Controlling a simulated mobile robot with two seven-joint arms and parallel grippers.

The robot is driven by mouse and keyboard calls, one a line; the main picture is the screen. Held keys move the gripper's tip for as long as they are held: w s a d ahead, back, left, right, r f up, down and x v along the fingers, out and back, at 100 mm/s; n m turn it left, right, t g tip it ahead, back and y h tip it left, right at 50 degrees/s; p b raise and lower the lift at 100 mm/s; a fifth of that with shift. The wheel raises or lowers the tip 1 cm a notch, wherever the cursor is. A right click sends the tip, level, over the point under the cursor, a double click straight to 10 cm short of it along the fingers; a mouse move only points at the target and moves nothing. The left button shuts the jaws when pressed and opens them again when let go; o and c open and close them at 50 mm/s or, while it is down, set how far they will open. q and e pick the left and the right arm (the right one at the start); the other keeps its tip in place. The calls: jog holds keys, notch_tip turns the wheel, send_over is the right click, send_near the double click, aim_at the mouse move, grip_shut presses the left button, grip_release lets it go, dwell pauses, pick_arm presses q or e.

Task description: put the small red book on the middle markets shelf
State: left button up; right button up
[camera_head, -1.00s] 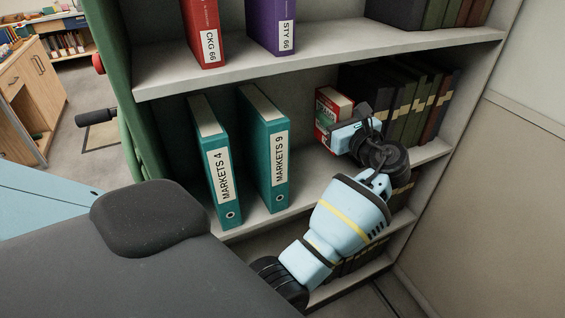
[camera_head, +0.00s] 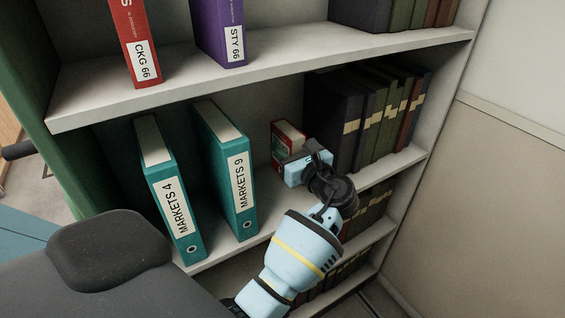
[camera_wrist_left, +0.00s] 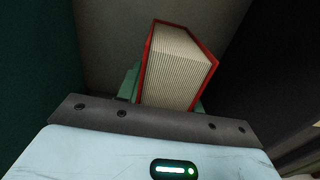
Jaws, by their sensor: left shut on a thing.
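The small red book (camera_head: 286,141) is upright on or just above the middle shelf (camera_head: 270,222), in the gap between the teal MARKETS 9 binder (camera_head: 232,178) and a row of dark books. My left gripper (camera_head: 300,162) is shut on it from the front. In the left wrist view the book (camera_wrist_left: 178,66) shows its cream page edges and red cover beyond the gripper body (camera_wrist_left: 150,115); the fingertips are mostly hidden. Whether the book's bottom touches the shelf is hidden. The teal MARKETS 4 binder (camera_head: 172,195) stands further left. My right gripper is not in view.
Dark books (camera_head: 340,115) fill the right of the middle shelf. The upper shelf (camera_head: 280,62) holds a red CKG 66 binder (camera_head: 130,45) and a purple STY 66 binder (camera_head: 218,35). A green side panel (camera_head: 50,130) bounds the bookcase on the left.

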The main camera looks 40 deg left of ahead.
pick_arm(q)
jog(key=shift+f+b, duration=0.4)
jog(key=shift+f, duration=2.05)
jog(key=shift+f, duration=0.1)
jog(key=o, duration=1.2)
jog(key=shift+f, duration=0.1)
jog(key=shift+o, duration=0.2)
jog(key=shift+r, duration=0.2)
jog(key=v, duration=0.7)
jog(key=shift+s+d, duration=0.15)
jog(key=shift+d, duration=0.1)
